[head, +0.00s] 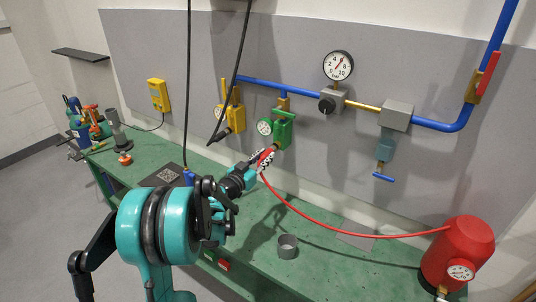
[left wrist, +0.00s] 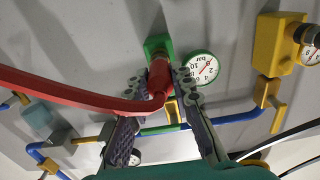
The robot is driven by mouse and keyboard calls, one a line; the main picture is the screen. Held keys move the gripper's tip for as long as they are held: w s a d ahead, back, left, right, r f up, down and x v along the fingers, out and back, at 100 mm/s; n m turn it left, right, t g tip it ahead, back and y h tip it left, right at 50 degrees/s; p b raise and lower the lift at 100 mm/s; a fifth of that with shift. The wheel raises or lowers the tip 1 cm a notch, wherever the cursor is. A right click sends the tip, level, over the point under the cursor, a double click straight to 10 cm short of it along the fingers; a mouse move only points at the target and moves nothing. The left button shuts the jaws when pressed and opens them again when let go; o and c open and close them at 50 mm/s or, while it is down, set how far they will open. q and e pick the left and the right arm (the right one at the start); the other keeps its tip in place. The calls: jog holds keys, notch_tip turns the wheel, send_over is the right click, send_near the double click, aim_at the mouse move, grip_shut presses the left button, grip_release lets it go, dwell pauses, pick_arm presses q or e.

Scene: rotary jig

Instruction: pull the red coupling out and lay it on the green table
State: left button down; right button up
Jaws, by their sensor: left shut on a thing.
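The red coupling (left wrist: 160,76) is at the end of a red hose (head: 330,225). Its far end meets the green valve block (head: 283,130) on the wall panel; I cannot tell how deep it sits. My left gripper (head: 265,158) is shut on the coupling, with one finger on each side of it in the left wrist view (left wrist: 161,88). The fingers hide most of the coupling in the head view. The green table (head: 325,275) runs below the panel. My right gripper is not in view.
The hose hangs over the table to a red tank (head: 460,248) at the right. A grey cup (head: 287,247) stands on the table. A yellow valve (head: 231,115) is left of the green one. Black cables hang in front of the panel. The table's middle is mostly clear.

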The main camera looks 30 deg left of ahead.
pick_arm(q)
jog(key=shift+s, duration=0.1)
jog(key=shift+s, duration=0.15)
jog(key=shift+s+a, duration=0.1)
jog(key=shift+s, duration=0.6)
jog(key=shift+s+a+b, duration=0.15)
jog(key=shift+s+b, duration=0.15)
jog(key=shift+s, duration=1.95)
jog(key=shift+f, duration=0.1)
